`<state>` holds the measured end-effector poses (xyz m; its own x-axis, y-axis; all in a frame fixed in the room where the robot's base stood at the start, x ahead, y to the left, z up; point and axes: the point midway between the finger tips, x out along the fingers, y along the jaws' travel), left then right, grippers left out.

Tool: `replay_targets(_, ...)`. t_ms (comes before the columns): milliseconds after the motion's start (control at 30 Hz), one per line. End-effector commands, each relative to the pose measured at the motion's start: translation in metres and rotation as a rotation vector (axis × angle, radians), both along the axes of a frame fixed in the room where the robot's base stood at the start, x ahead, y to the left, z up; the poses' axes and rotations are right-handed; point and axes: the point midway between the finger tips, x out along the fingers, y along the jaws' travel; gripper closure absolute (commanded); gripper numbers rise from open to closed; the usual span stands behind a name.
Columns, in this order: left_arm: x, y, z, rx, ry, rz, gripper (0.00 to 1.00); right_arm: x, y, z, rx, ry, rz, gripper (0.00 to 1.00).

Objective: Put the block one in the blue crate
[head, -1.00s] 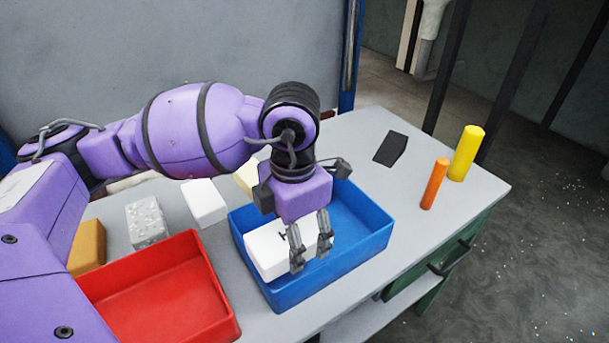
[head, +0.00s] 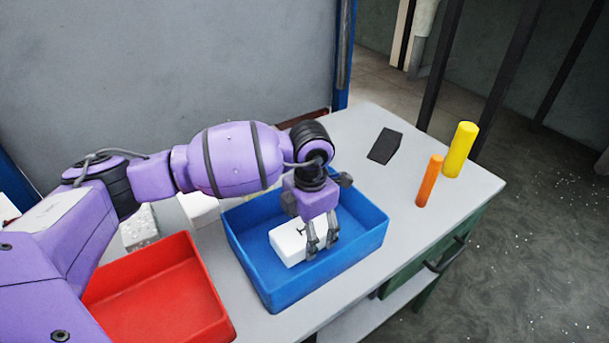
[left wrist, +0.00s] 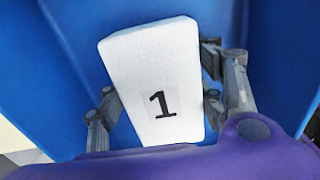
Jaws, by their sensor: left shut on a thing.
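The crate's blue surface (left wrist: 60,100) fills much of the left wrist view. My right gripper is not in view.
A red crate (head: 216,318) stands left of the blue one. White and speckled blocks (head: 138,228) lie behind it, partly hidden by my arm. An orange cylinder (head: 429,182), a yellow cylinder (head: 460,150) and a dark flat piece (head: 385,146) are on the right of the table.

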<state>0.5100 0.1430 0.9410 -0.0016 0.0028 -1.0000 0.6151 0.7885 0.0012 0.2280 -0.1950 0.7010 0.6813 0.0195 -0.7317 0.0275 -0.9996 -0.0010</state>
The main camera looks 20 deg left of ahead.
Motion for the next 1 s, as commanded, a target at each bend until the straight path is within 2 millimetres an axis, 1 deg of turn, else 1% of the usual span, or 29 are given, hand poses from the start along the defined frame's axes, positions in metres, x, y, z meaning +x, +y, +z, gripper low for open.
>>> replay_targets(167, 0.001, 0.000, 0.002, 0.000, -0.004, 0.000, 0.60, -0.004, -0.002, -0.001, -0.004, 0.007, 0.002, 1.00)
replay_targets(333, 0.001, 0.000, -0.003, 0.001, -0.002, 0.000, 0.60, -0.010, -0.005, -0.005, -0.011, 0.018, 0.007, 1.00)
replay_targets(367, 0.001, 0.000, -0.002, 0.000, -0.003, 0.000, 0.34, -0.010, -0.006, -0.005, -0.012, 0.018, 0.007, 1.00)
replay_targets(467, 0.001, 0.000, -0.002, 0.000, -0.003, 0.000, 0.21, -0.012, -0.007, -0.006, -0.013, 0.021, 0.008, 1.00)
replay_targets(500, 0.001, 0.000, -0.002, 0.000, -0.003, 0.000, 0.19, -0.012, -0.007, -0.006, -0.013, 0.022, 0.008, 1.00)
replay_targets(833, 0.001, 0.000, 0.000, 0.001, -0.004, 0.000, 0.19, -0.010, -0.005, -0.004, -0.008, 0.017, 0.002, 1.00)
replay_targets(933, 0.002, 0.000, 0.009, -0.001, -0.007, 0.000, 0.19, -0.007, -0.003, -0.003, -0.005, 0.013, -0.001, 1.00)
replay_targets(1000, 0.003, 0.000, 0.019, 0.000, -0.009, 0.000, 0.19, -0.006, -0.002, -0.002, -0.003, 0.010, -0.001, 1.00)
